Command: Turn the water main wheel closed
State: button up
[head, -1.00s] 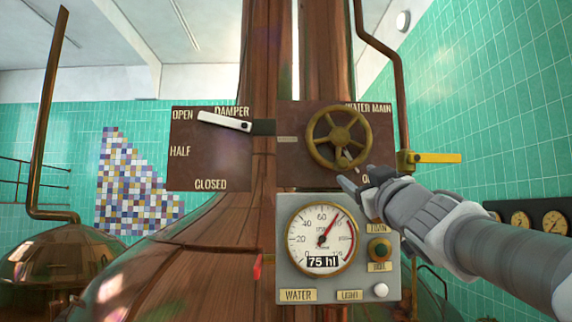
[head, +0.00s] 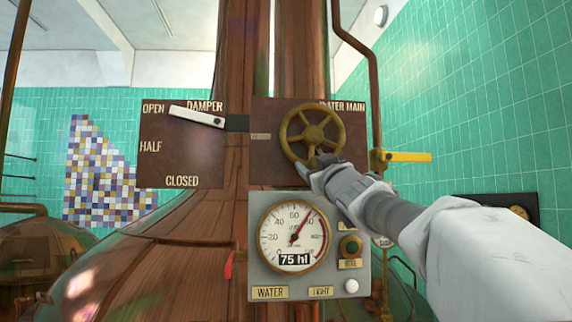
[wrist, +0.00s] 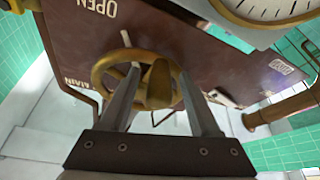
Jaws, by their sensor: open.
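The water main wheel (head: 286,136) is a brass handwheel with spokes on a brown panel (head: 264,172) lettered WATER MAIN. My gripper (head: 320,166) is at the wheel's lower rim in the head view and covers part of it. In the wrist view my gripper (wrist: 158,72) is open, with its two fingers reaching over the wheel (wrist: 103,66) and a brass part of it showing between them. I cannot tell whether the fingers touch it. The word OPEN (wrist: 97,8) shows on the panel in the wrist view.
A gauge box (head: 258,288) reading 75 hl stands just below the wheel. A white damper lever (head: 195,116) points toward OPEN at the left. A yellow valve handle (head: 408,157) on a copper pipe is close to the wheel's right.

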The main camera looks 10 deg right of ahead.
jog(key=shift+c, duration=0.2)
grip_shut()
dwell(1.1)
